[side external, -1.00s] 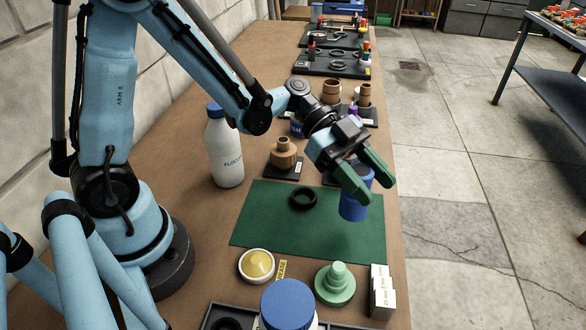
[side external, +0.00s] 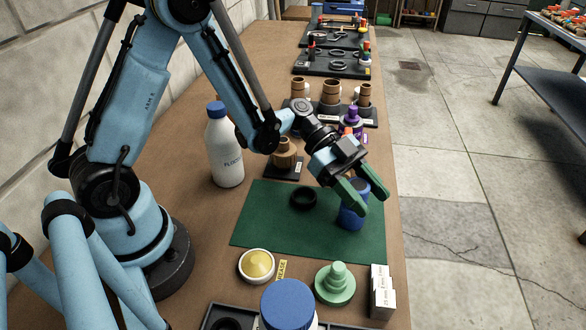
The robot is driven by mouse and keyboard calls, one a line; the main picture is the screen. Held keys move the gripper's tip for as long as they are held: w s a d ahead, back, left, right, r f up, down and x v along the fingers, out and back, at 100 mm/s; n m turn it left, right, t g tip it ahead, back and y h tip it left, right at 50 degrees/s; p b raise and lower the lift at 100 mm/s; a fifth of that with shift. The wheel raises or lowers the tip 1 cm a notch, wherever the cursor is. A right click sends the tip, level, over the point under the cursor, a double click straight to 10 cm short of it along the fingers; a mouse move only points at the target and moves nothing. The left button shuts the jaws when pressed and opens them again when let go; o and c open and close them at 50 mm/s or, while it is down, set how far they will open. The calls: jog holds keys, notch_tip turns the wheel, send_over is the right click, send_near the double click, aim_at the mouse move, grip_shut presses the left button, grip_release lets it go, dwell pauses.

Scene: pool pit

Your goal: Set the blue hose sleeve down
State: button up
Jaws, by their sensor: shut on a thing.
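The blue hose sleeve (side external: 352,219) is a short upright cylinder over the right part of the green mat (side external: 265,230). My gripper (side external: 358,196), with green fingers, is shut on the sleeve, one finger on each side of it. The fingers hide part of the sleeve's upper half. The sleeve's lower end is at or very near the mat; I cannot tell for sure whether it touches.
A black ring (side external: 303,198) lies on the mat left of the sleeve. A white bottle (side external: 224,150), a tan stepped fitting (side external: 285,154), a yellow grease tin (side external: 257,265), a green stepped piece (side external: 335,284) and white boxes (side external: 381,292) surround the mat. The mat's front is clear.

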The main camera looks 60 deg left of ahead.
jog(key=o, duration=1)
jog(key=shift+o, duration=0.2)
